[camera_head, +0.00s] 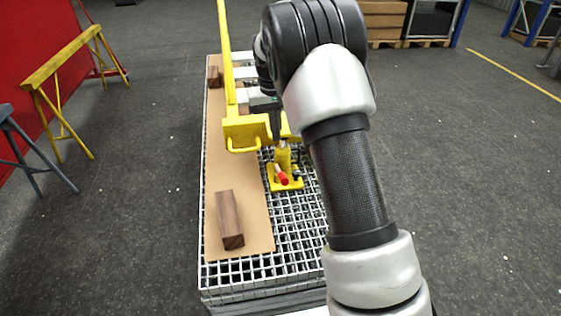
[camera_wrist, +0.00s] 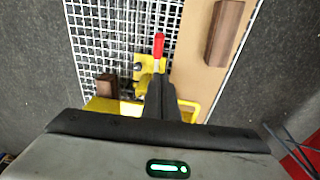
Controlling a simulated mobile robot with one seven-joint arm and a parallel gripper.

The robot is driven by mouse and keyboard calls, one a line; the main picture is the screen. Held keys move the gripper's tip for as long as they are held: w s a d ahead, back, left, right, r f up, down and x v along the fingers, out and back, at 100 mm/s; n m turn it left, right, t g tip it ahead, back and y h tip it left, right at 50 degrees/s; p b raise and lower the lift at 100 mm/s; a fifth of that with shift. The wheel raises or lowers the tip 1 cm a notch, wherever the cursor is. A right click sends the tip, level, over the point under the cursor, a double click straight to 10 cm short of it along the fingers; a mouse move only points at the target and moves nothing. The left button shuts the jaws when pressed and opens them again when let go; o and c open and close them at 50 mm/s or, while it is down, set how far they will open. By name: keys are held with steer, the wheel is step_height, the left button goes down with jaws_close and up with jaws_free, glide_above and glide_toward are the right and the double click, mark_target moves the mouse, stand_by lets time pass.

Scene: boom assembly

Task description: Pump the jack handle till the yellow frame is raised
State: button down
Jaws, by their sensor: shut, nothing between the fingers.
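The yellow frame (camera_head: 245,132) has a long beam and lies over the grid table in the head view. Part of it shows in the wrist view (camera_wrist: 190,106). The yellow jack (camera_head: 284,158) stands on the grid at the frame's near end. Its handle has a red grip (camera_head: 282,178), also seen in the wrist view (camera_wrist: 158,44). My gripper (camera_head: 277,138) points down just above the jack. Its dark fingers (camera_wrist: 160,82) are together and empty, close to the handle's base. They hide part of the jack; whether they touch it I cannot tell.
The grid table (camera_head: 290,240) carries a brown board (camera_head: 213,170). A wooden block (camera_head: 228,215) lies near the front of the board and another (camera_head: 214,76) near the back. A yellow trestle (camera_head: 62,75) stands to the left.

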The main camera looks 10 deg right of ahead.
steer(key=b, duration=0.2)
glide_above(282, 175)
steer(key=w+a, duration=0.1)
step_height(282, 175, down, 11)
steer(key=shift+s+d+f, duration=0.25)
steer(key=shift+s+f, duration=0.2)
steer(key=shift+f, duration=0.3)
steer(key=shift+s+d+f, duration=0.1)
steer(key=shift+s+f, duration=0.1)
steer(key=shift+f, duration=0.3)
steer(key=shift+f+b, duration=0.1)
steer(key=shift+b, duration=0.25)
